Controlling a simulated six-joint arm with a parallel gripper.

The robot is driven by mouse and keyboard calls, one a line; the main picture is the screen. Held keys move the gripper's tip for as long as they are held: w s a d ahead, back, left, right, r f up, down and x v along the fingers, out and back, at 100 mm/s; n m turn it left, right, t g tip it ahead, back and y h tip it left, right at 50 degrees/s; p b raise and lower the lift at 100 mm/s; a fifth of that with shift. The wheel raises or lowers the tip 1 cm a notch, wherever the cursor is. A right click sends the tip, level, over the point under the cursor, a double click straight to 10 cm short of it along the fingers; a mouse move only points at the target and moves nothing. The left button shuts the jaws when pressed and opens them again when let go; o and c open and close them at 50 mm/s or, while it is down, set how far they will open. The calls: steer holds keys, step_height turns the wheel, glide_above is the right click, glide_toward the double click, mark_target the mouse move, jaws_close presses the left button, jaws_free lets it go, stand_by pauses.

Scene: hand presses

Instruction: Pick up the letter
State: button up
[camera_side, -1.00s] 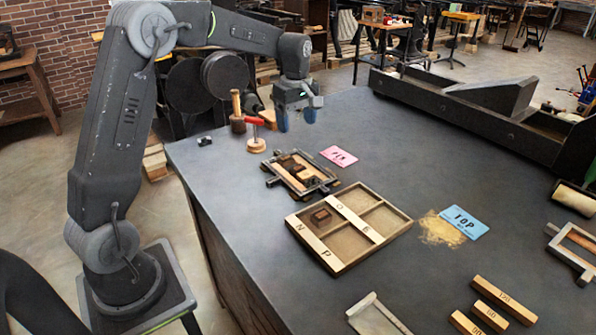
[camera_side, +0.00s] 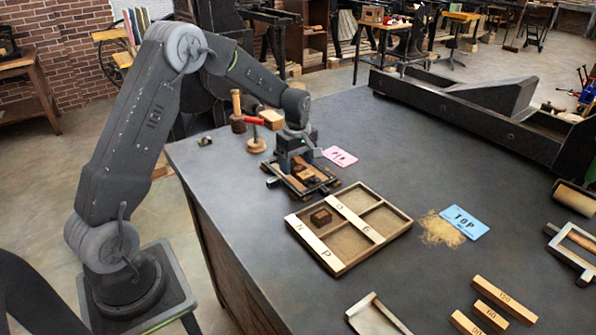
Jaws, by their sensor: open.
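Small brown wooden letter blocks (camera_side: 306,176) sit inside a metal frame (camera_side: 325,186) near the left part of the table. My gripper (camera_side: 294,162) is low over the back part of this frame, pointing down, and its fingers hide part of the blocks. It is open; whether a block stands between the fingers cannot be told.
A pink card (camera_side: 340,157) lies just right of the frame. A blue card (camera_side: 466,222) lies beside sand-coloured powder (camera_side: 439,229). The table's middle back is clear.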

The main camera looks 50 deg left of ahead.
steer(key=shift+f, duration=0.8)
steer(key=shift+s, duration=0.1)
steer(key=c, duration=0.9)
